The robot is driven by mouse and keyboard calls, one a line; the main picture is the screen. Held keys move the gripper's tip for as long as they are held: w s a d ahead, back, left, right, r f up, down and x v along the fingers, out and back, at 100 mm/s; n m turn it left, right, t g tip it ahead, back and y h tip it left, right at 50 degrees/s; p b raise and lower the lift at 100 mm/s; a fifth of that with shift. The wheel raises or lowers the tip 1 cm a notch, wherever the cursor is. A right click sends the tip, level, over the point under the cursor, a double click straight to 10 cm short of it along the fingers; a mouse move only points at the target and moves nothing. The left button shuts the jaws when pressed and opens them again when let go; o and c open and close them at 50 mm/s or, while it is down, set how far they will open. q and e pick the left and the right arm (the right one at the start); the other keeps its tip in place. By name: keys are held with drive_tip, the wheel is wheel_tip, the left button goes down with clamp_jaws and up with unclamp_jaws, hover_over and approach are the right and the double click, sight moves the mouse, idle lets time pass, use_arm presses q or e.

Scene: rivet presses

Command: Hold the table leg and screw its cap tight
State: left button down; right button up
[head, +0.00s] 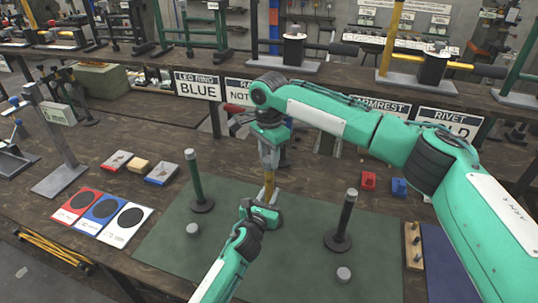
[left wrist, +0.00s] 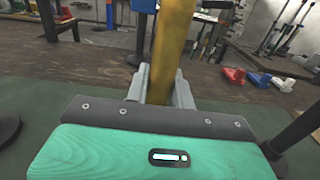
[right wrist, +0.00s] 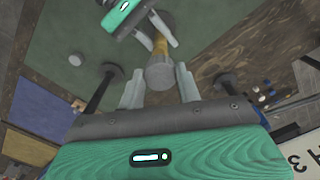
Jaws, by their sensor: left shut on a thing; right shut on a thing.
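The yellow table leg (head: 269,184) stands roughly upright between my two grippers, above the green mat. My left gripper (head: 263,205) is shut on it low down; the left wrist view shows the yellow leg (left wrist: 173,50) between the grey fingers. My right gripper (head: 269,158) comes from above at the leg's top end. In the right wrist view the round grey cap (right wrist: 160,74) sits at the top of the leg, between the right fingers, which are shut on it. The cap is mostly hidden by the fingers in the head view. I cannot tell how tightly it is seated.
A green leg (head: 194,180) and a dark leg (head: 345,215) stand on round bases on the green mat (head: 285,265). Loose grey caps lie on the mat, one at left (head: 192,230) and one at right (head: 343,274). Red, blue and white cards (head: 126,224) lie left.

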drive_tip(key=m, duration=0.6)
drive_tip(key=shift+a+m, duration=0.1)
drive_tip(key=shift+m, duration=0.3)
drive_tip(key=m, duration=0.6)
drive_tip(key=shift+w+m, duration=0.1)
drive_tip(key=shift+m, duration=0.2)
drive_tip(key=o, duration=1)
drive_tip(key=shift+c, duration=0.2)
drive_tip(key=shift+r, duration=2.25)
drive_tip(key=shift+c, duration=0.5)
